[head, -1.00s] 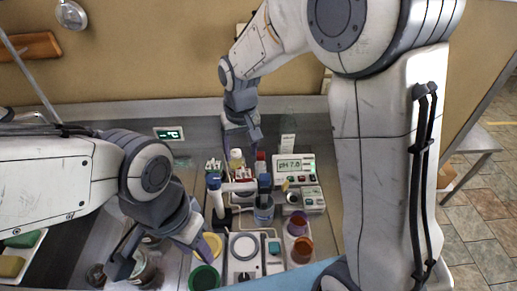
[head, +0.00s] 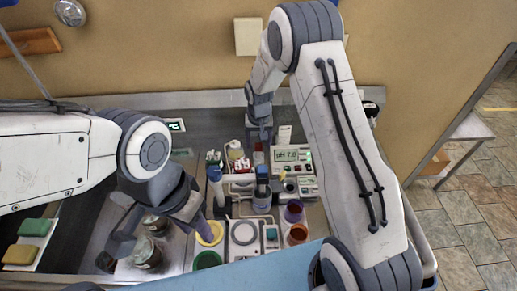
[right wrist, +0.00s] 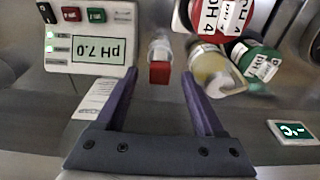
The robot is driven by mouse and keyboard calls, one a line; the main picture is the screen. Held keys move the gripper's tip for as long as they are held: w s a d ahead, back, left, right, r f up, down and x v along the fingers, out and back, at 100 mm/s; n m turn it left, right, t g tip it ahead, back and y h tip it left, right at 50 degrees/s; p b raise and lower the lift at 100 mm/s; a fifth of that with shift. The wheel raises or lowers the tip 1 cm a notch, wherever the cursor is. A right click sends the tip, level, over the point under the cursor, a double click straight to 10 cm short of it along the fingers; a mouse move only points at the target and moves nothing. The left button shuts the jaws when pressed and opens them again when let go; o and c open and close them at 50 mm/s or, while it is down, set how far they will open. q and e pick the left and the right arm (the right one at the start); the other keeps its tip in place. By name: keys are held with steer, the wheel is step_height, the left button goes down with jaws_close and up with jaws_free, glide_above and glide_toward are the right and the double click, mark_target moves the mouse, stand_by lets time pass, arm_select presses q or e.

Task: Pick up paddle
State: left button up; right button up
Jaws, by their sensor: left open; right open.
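I cannot make out a paddle in either view. My left gripper (head: 155,246) is open at the lower left of the head view, with a dark glass jar (head: 147,255) below and between its fingers; I cannot tell if they touch. My right gripper (head: 258,138) is at the back of the bench, behind the equipment. In the right wrist view the right gripper (right wrist: 160,82) is open and empty. A small red-capped bottle (right wrist: 159,68) shows between its fingertips, apart from them.
A pH meter (head: 287,156) reading 7.0 stands near the right gripper. Two sponges (head: 34,227) lie far left.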

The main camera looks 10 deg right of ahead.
steer(key=shift+w+f, duration=0.1)
steer(key=shift+f, duration=1.05)
jaws_close()
arm_select(q)
steer(key=shift+r, duration=0.6)
arm_select(e)
steer(key=shift+r, duration=0.15)
steer(key=shift+r, duration=0.5)
arm_select(q)
step_height(320, 180, down, 6)
steer(key=b, duration=0.6)
steer(key=shift+f, duration=0.15)
arm_select(e)
step_height(320, 180, up, 27)
steer(key=shift+f, duration=0.1)
